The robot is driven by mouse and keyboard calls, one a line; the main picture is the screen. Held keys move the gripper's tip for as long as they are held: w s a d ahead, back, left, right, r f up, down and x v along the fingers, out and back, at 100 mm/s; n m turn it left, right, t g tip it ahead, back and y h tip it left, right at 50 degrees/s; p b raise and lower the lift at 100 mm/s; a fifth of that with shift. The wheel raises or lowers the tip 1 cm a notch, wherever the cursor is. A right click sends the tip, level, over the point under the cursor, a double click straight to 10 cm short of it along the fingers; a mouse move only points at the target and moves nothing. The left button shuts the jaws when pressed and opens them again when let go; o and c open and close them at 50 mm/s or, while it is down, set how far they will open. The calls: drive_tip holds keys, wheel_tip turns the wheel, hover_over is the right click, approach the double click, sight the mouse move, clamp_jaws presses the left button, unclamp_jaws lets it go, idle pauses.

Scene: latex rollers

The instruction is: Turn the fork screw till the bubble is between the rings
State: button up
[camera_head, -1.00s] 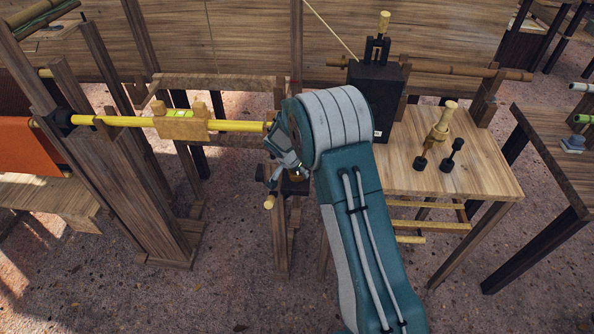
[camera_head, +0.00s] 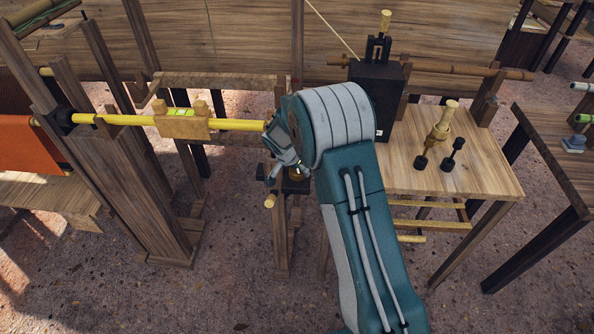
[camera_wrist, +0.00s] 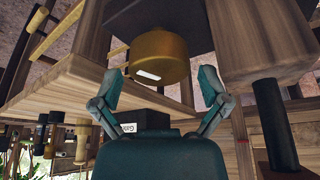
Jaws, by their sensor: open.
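The bubble level (camera_head: 180,114) is a small green vial in a wooden block (camera_head: 182,126) that sits on the yellow bar (camera_head: 235,124). The bubble and rings are too small to read. A round brass knob (camera_wrist: 157,58), which looks like the fork screw, hangs under a dark block in the wrist view, with a white mark on its side. My gripper (camera_wrist: 160,88) is open, one finger on each side of the knob and a little below it in the picture. I cannot tell whether either finger touches it. In the head view my arm hides most of the screw.
A dark box (camera_head: 376,100) stands on the wooden table (camera_head: 480,178) right of my arm, beside a brass-coloured peg (camera_head: 440,128) and black knobs (camera_head: 447,160). A wooden post (camera_head: 150,195) and orange cloth (camera_head: 32,147) are at left. A dark cylinder (camera_wrist: 272,120) stands right of my gripper.

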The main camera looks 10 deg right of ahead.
drive_tip(key=v, duration=1)
drive_tip(key=shift+a+r, duration=0.2)
drive_tip(key=shift+a, duration=0.1)
drive_tip(key=shift+s, duration=0.1)
drive_tip(key=s+d+r+n+t+y, duration=0.1)
drive_tip(key=s+d+r+n, duration=0.1)
drive_tip(key=s+r, duration=0.6)
drive_tip(key=s+d+r+n, duration=0.2)
drive_tip(key=s+r, duration=0.5)
drive_tip(key=r, duration=0.1)
drive_tip(key=s+r+n+t+y, duration=0.1)
drive_tip(key=s+n, duration=0.4)
drive_tip(key=s, duration=1.3)
drive_tip(key=shift+s+a+r+n+t+y, duration=0.2)
drive_tip(key=shift+a+r+n+t+y, duration=0.1)
drive_tip(key=shift+r+y, duration=0.35)
